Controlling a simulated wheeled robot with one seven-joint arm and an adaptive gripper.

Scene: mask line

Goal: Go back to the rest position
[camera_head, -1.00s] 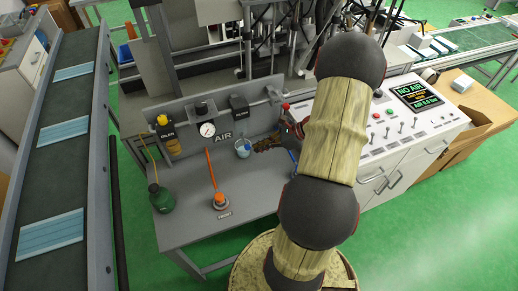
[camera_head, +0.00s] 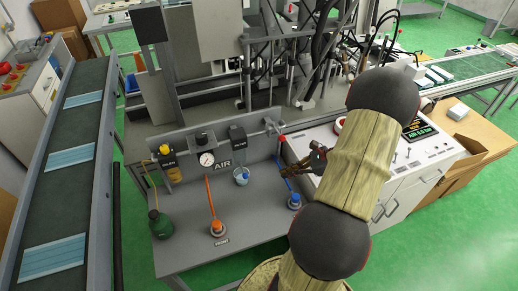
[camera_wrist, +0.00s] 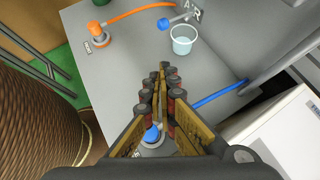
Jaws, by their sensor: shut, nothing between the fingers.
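My gripper (camera_head: 313,164) is in front of the control panel's left end in the head view, above the right part of the grey bench (camera_head: 255,225). In the wrist view its two fingers (camera_wrist: 163,70) come together at the tips with nothing between them.
On the bench stand a clear cup (camera_head: 241,177), an orange-hosed fitting (camera_head: 217,227), a blue-hosed fitting (camera_head: 295,201) and a green bottle (camera_head: 160,224). The control panel (camera_head: 415,155) is close on the right. A mask conveyor (camera_head: 70,175) runs along the left.

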